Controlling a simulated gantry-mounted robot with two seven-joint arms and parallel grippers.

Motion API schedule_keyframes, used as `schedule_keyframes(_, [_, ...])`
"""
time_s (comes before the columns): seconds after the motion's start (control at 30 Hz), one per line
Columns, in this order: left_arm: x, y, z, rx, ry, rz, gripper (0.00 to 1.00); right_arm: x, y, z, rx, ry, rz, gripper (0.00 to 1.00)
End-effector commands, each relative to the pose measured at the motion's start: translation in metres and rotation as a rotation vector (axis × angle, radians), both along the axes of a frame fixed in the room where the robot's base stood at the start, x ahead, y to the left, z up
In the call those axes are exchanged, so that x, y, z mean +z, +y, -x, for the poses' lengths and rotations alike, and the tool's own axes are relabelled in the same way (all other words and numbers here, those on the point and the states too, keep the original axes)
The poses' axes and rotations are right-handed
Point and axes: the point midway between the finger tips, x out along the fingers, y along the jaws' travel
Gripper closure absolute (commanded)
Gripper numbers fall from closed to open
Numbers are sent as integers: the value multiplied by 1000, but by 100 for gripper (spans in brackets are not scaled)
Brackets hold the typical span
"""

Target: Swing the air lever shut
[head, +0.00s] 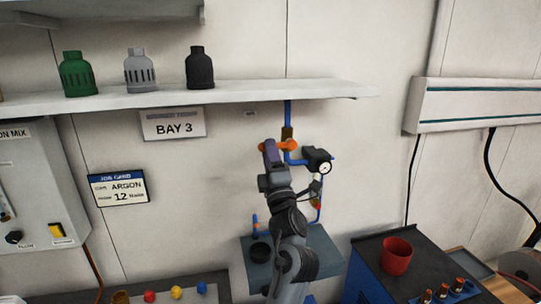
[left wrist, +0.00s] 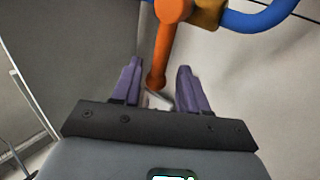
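The air lever (head: 291,146) is an orange handle on the blue wall pipe, by a brass valve body (head: 287,133). It points left, roughly across the pipe, in the head view. My left gripper (head: 269,152) is at the lever's free end and hides part of it. In the left wrist view the lever (left wrist: 163,45) runs down from its round hub, and its tip lies between the two purple fingers of my left gripper (left wrist: 160,66). The fingers are apart, with a gap on both sides of the lever. My right gripper is in neither view.
A pressure gauge (head: 318,162) sits just right of the lever on the blue piping (head: 288,112). A shelf (head: 230,94) with several bottle-like caps runs above. A blue-grey bracket shelf (head: 258,275) is below, and a red cup (head: 396,257) stands on a cart at right.

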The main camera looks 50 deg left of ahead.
Motion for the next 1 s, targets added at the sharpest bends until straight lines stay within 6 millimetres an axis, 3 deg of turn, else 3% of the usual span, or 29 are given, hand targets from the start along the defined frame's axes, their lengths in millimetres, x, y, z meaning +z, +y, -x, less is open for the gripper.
schedule_keyframes(0.43, [-6, -9, 3, -2, 1, -3, 57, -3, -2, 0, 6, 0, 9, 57])
schedule_keyframes(1.0, [-55, -75, 31, -3, 2, 0, 57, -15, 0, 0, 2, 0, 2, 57])
